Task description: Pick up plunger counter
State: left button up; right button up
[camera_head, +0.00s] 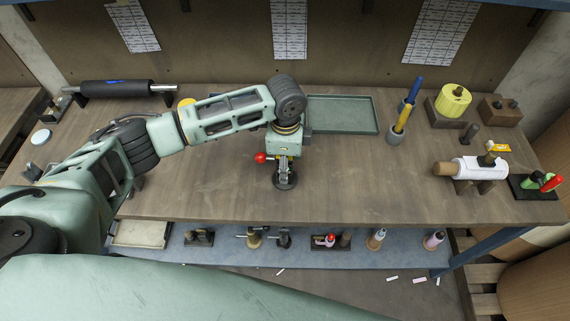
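My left arm comes in from the left and reaches over the middle of the workbench. My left gripper (284,165) points down at its end, below a pale green wrist block. A red ball (260,158) on a short stem sticks out to the left beside it. A round black base (285,181) shows just under the fingertips. These may belong to the plunger counter, but the arm hides much of it. The fingers are small and overlap it, so I cannot tell if they grip. My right gripper is not in view.
A green tray (342,128) lies behind the gripper. At right stand a pen holder (395,134), a yellow roll (453,100), a white roll (479,167) and a black-based device with a red handle (553,184). A black roller (116,91) lies back left. The bench is clear right of the gripper.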

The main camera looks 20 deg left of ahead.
pick_arm(q)
jog(key=shift+a+f, duration=0.1)
jog(key=shift+f, duration=1.25)
jog(key=shift+c, duration=0.5)
grip_shut()
